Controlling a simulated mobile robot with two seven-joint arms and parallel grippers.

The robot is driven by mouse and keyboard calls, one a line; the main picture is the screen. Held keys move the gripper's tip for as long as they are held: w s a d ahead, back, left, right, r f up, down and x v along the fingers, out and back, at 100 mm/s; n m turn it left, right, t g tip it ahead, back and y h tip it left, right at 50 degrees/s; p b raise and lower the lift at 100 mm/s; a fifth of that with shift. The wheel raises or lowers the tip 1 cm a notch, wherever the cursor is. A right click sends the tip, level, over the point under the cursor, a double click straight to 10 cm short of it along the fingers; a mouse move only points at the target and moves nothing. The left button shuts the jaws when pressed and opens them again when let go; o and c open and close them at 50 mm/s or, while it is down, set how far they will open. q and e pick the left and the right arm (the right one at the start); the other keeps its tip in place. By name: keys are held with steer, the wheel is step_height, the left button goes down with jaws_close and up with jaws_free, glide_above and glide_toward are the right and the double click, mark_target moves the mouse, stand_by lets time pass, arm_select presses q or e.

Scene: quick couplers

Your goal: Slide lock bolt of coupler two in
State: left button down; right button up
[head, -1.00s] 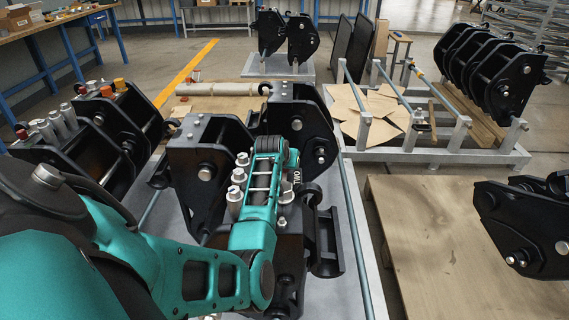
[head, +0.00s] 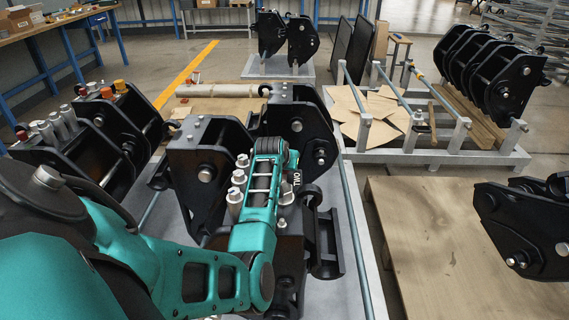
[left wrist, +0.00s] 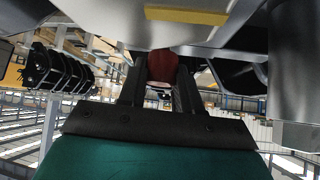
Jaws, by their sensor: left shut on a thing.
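Coupler two (head: 290,245) is a black coupler in the middle of the head view, with white lettering beside my left arm that seems to read TWO. Silver cylindrical fittings (head: 236,195) stand on it. My teal left arm reaches over it and hides part of its top; the gripper itself is hidden there. In the left wrist view my left gripper (left wrist: 161,75) is shut on a dark red rounded knob (left wrist: 162,66), which seems to be the lock bolt's end. The bolt's shaft and how deep it sits are hidden. My right gripper is not in view.
Another black coupler (head: 120,125) with silver and orange-capped fittings stands at the left. A black coupler (head: 530,225) lies on a wooden board (head: 425,255) at the right. A grey pipe rack (head: 345,140) stands behind. Large pale parts crowd the wrist view's top.

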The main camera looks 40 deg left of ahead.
arm_select(q)
steer(key=shift+s+d+r+p, duration=0.25)
steer(key=shift+s+d+p, duration=0.35)
steer(key=shift+p, duration=0.65)
steer(key=shift+s+d+p, duration=0.15)
steer(key=shift+s+p, duration=0.1)
steer(key=shift+p, duration=0.1)
steer(key=shift+s+d+f, duration=0.15)
steer(key=shift+f, duration=0.25)
steer(key=c, duration=0.8)
jaws_free()
steer(key=shift+s+r, duration=0.1)
steer(key=shift+r, duration=0.1)
